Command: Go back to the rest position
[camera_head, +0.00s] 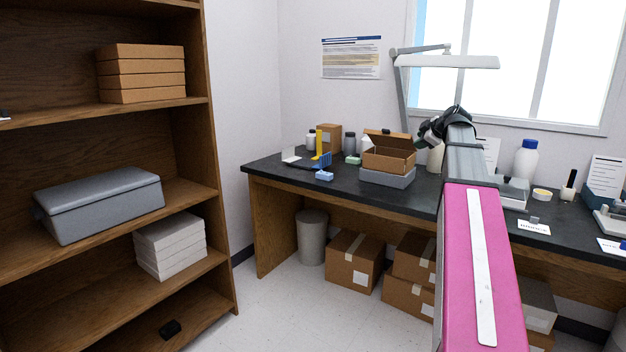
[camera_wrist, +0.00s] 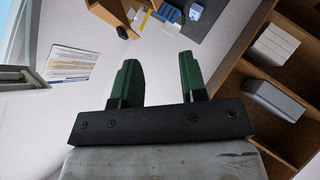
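My gripper (camera_wrist: 160,75) shows in the wrist view with its two green fingers spread apart and nothing between them. Its camera looks across the room, with the bench and shelf in the upper and right parts. In the head view my pink and grey arm reaches from the lower right toward the bench. The gripper's fingers are hidden or too small to tell there.
A dark-topped bench (camera_head: 285,180) runs along the back wall with an open cardboard box (camera_head: 390,158), bottles and a desk lamp (camera_head: 450,62). A wooden shelf (camera_head: 226,200) stands at left. Boxes (camera_head: 352,262) and a bin (camera_head: 311,238) sit below the bench. Floor between is clear.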

